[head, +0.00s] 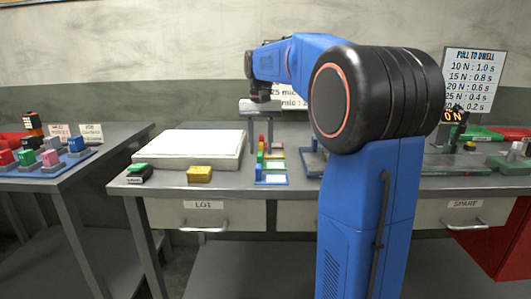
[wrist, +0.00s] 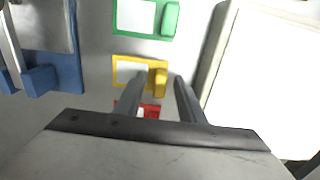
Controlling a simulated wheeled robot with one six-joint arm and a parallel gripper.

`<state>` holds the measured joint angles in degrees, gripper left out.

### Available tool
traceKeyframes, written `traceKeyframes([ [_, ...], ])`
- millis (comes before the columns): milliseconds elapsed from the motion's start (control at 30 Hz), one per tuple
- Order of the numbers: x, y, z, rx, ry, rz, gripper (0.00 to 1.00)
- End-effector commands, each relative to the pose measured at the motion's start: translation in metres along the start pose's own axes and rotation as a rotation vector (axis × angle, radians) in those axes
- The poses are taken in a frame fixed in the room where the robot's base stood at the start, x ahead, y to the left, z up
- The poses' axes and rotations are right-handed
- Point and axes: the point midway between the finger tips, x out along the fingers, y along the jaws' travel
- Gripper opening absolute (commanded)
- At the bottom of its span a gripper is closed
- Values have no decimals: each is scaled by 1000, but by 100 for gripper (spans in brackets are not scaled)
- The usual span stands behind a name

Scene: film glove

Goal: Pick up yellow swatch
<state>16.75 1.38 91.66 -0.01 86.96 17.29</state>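The yellow swatch is a small card with a yellow frame, a pale window and a raised yellow tab. In the wrist view the yellow swatch (wrist: 158,78) lies flat on the grey bench, its tab on the right side. My gripper (wrist: 158,80) is open, with its two dark fingers apart. In this view the tab shows between the fingertips; whether they touch it, I cannot tell.
A green swatch (wrist: 145,17) and a partly hidden red swatch (wrist: 150,111) lie on either side. A blue swatch (head: 271,180) is nearest in the head view. A pale flat-topped box (head: 190,146) and a yellow block (head: 199,174) are to the left. A blue fixture (wrist: 52,70) is close by.

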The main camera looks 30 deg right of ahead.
Motion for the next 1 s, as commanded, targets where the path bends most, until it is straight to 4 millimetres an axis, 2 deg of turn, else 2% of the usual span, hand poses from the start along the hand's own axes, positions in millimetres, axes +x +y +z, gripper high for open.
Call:
traceKeyframes([
  [100,0,0,0,0,0,0,34],
  [233,0,0,0,0,0,0,2],
  [267,0,0,0,0,0,0,0],
  [533,-1,0,0,0,0,0,0],
  [667,-7,0,-1,0,2,-1,0],
  [1000,-65,0,-1,0,2,-1,0],
])
